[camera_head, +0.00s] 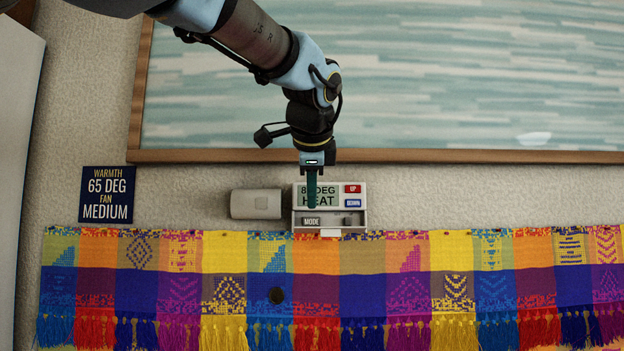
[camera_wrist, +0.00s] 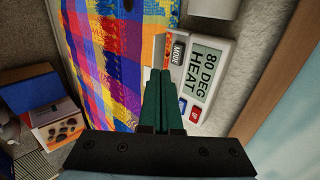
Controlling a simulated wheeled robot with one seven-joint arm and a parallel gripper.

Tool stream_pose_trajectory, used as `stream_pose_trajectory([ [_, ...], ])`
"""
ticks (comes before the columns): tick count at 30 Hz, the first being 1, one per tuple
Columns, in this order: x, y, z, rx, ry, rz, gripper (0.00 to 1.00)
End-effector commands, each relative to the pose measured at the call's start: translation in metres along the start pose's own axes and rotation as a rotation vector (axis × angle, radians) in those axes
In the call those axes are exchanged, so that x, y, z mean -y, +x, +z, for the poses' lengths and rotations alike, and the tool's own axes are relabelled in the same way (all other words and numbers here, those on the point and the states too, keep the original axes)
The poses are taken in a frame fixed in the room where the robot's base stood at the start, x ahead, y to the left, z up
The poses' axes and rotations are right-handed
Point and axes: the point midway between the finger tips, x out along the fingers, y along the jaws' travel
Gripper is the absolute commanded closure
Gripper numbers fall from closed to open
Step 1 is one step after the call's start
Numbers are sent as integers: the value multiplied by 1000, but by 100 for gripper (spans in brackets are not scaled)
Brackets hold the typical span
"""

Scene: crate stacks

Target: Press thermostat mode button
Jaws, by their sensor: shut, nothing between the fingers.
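The thermostat (camera_head: 358,215) is a pale box on the wall with a grey-green display (camera_wrist: 200,73) that reads "80 DEG HEAT" in the wrist view. The dark MODE button (camera_head: 308,222) is on its lower left part and also shows in the wrist view (camera_wrist: 178,52). A red UP button (camera_head: 352,188) and a blue DOWN button (camera_head: 352,203) are on its right side. My gripper (camera_head: 312,206) is shut and empty, with green fingers (camera_wrist: 161,72) in front of the display, tips just above the MODE button. I cannot tell whether they touch it.
A grey box (camera_head: 256,204) is mounted left of the thermostat. A blue sign (camera_head: 106,195) reads "WARMTH 65 DEG, FAN MEDIUM". A colourful fringed cloth (camera_head: 400,255) hangs just below, and a wood-framed picture (camera_head: 480,156) hangs above. Boxes (camera_wrist: 30,88) show at left in the wrist view.

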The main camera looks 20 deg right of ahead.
Motion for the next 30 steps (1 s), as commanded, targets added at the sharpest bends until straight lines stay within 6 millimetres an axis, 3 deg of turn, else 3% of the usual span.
stream_pose_trajectory([
  [6,1,46,1,1,-1,6,100],
  [12,20,66,0,-1,-2,2,100],
  [30,28,77,0,-1,-2,0,100],
])
